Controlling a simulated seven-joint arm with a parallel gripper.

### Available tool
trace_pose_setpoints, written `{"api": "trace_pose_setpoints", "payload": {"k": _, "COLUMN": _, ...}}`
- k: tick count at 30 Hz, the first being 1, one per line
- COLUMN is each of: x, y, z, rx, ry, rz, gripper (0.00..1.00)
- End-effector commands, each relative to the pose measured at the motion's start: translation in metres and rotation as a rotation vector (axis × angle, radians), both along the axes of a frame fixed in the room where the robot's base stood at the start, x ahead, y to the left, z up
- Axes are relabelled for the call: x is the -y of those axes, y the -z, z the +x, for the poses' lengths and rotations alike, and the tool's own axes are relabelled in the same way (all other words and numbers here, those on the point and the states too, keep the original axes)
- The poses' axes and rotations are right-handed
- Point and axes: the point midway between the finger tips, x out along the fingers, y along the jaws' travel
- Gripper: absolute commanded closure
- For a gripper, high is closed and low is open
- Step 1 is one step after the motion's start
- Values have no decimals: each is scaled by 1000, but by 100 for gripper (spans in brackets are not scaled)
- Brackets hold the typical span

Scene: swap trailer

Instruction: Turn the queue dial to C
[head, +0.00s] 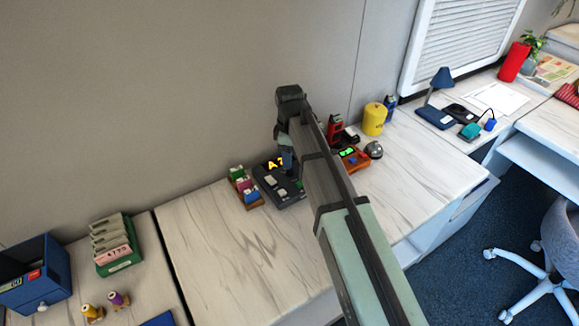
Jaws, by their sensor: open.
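A dark queue box (266,184) sits on the white marbled counter below the wall, with pale keys on its top. A lit yellow display (275,164) at its back reads A and a second character that is hard to make out. I cannot pick out the dial; it may be hidden by my arm and gripper. My gripper (288,170) points down over the right part of the box. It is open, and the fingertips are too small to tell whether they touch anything.
Left of the box is a small rack of coloured pieces (245,188). Close on the right are an orange device (354,160), a red device (335,128), a bell (374,150) and a yellow canister (374,119). The counter (225,255) in front is clear.

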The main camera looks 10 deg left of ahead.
Motion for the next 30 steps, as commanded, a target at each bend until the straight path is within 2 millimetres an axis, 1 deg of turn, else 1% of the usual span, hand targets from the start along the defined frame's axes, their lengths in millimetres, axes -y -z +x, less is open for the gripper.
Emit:
{"api": "trace_pose_setpoints", "payload": {"k": 1, "x": 0, "y": 9, "z": 0, "rx": -2, "ry": 0, "rz": -1, "gripper": 44}}
{"api": "trace_pose_setpoints", "payload": {"k": 6, "x": 0, "y": 31, "z": 0, "rx": -1, "ry": 0, "rz": -1, "gripper": 44}}
{"api": "trace_pose_setpoints", "payload": {"k": 12, "x": 0, "y": 47, "z": 0, "rx": 0, "ry": 0, "rz": 0, "gripper": 44}}
{"api": "trace_pose_setpoints", "payload": {"k": 17, "x": 0, "y": 52, "z": 0, "rx": 0, "ry": 0, "rz": 0, "gripper": 44}}
{"api": "trace_pose_setpoints", "payload": {"k": 25, "x": 0, "y": 52, "z": 0, "rx": 0, "ry": 0, "rz": 0, "gripper": 44}}
{"api": "trace_pose_setpoints", "payload": {"k": 30, "x": 0, "y": 52, "z": 0, "rx": 0, "ry": 0, "rz": 0, "gripper": 61}}
